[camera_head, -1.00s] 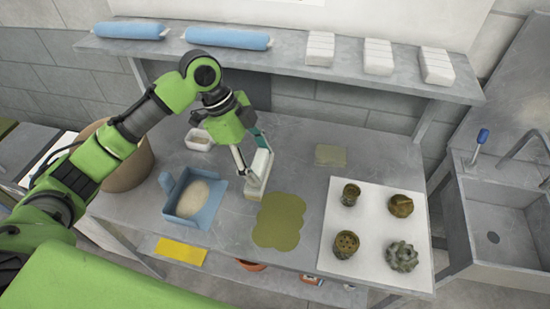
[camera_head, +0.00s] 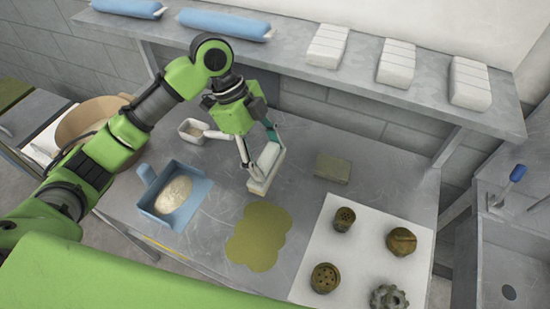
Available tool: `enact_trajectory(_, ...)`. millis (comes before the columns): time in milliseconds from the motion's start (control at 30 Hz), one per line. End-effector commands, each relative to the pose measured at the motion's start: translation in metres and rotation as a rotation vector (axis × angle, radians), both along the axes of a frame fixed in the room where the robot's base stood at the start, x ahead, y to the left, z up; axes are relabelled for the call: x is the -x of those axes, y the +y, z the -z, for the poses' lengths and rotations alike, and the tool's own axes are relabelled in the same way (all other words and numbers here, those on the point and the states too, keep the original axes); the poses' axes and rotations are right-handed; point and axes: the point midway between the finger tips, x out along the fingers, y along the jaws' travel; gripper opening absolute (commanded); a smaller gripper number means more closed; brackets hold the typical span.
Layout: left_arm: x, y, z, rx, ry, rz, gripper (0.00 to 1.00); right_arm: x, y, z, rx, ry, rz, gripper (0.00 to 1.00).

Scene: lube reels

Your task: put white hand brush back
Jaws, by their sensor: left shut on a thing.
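The white hand brush (camera_head: 265,168) is at the middle of the metal worktable (camera_head: 215,230), tilted in the picture. My left gripper (camera_head: 257,152) is shut on it from above, with one finger on each side. I cannot tell whether the brush touches the table. It is right of the blue dustpan (camera_head: 182,214), which holds a pale heap (camera_head: 173,194), and just above the olive spill-shaped patch (camera_head: 258,236). My right gripper is not in view.
A white mat (camera_head: 325,285) with several brown metal parts lies at the right. A greenish block (camera_head: 332,168) and a small white tray (camera_head: 193,131) are on the table. A shelf (camera_head: 290,58) with white packs and blue rolls runs behind. A sink (camera_head: 510,262) stands at far right.

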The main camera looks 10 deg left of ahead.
Motion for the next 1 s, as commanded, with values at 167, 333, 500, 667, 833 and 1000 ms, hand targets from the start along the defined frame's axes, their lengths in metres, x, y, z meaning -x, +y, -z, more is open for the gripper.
enact_trajectory(167, -0.029, -0.006, 0.032, 0.002, 0.006, -0.002, 0.45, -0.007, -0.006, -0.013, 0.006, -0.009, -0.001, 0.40)
enact_trajectory(333, -0.044, -0.008, 0.051, 0.002, 0.002, -0.001, 0.45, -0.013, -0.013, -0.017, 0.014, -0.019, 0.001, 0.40)
enact_trajectory(500, -0.052, -0.009, 0.061, -0.001, 0.001, -0.001, 0.45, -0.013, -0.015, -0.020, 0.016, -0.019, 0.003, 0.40)
enact_trajectory(667, -0.051, -0.009, 0.082, -0.001, 0.003, -0.001, 0.45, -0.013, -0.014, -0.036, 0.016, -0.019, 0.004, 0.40)
enact_trajectory(833, -0.051, -0.009, 0.091, 0.000, -0.001, 0.001, 0.45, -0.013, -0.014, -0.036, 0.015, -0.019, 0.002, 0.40)
enact_trajectory(1000, -0.052, -0.009, 0.092, 0.000, -0.001, 0.001, 0.45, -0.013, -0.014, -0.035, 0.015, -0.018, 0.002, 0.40)
